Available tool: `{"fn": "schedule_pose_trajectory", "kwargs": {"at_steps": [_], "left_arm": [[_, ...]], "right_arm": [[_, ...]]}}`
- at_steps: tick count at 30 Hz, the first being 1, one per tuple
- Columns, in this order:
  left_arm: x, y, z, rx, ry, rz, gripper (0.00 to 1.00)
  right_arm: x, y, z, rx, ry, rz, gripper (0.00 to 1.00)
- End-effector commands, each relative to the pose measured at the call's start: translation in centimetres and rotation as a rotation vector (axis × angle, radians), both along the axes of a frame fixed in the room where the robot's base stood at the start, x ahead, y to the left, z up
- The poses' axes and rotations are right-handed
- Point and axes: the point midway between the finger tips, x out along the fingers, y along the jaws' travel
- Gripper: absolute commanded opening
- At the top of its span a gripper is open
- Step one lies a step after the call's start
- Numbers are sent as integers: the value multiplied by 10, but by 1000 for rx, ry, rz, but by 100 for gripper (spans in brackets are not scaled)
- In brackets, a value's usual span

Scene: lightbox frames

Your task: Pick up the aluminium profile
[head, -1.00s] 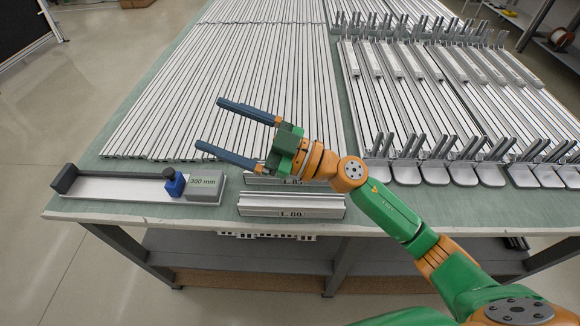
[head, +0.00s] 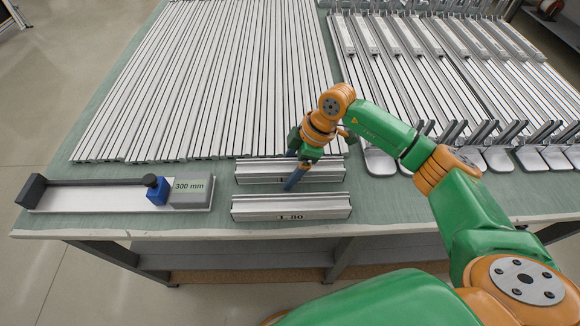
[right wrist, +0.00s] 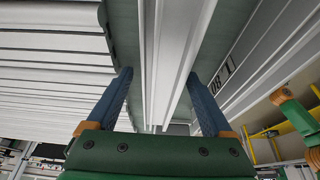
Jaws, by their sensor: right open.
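Two short silver aluminium profiles lie near the table's front edge. The rear one (head: 250,173) has its label largely hidden by my gripper; the front one (head: 270,207) is labelled L 80. My right gripper (head: 292,170) is open and points down over the rear profile, one blue finger on its near side. In the right wrist view, the open right gripper (right wrist: 160,78) has a finger on each side of the rear profile (right wrist: 172,50), with visible gaps. The labelled front profile (right wrist: 240,62) is to the right, outside the fingers. My left gripper is not in view.
Long profiles (head: 215,90) cover the table behind. A 300 mm gauge with a blue slider (head: 157,190) lies at the left. Rows of profiles with upright brackets (head: 470,130) fill the right. A green strip of table (head: 222,205) is bare between gauge and short profiles.

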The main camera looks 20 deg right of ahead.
Motion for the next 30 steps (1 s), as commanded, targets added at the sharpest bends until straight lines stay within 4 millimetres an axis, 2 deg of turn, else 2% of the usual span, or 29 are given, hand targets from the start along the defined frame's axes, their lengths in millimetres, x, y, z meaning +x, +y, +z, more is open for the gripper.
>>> {"fn": "schedule_pose_trajectory", "kwargs": {"at_steps": [2, 9, 11, 12, 23, 26, 28, 30], "left_arm": [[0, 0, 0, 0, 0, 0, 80], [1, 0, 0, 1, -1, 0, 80], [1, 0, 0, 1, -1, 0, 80], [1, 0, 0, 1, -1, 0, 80], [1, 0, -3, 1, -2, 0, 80], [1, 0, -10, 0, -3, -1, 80], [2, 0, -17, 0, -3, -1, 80], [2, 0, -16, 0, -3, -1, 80]], "right_arm": [[0, 0, 0, 0, 0, 0, 85], [0, 0, 0, 1, -1, 1, 20], [0, 0, 0, 1, -1, 1, 4], [0, 0, 0, 1, -1, 1, 0], [1, 0, 5, 2, -4, 1, 0], [1, 0, 17, 3, -7, 1, 0], [1, 0, 31, 2, -9, 2, 0], [-15, -1, 49, 1, -9, 5, 0]]}}
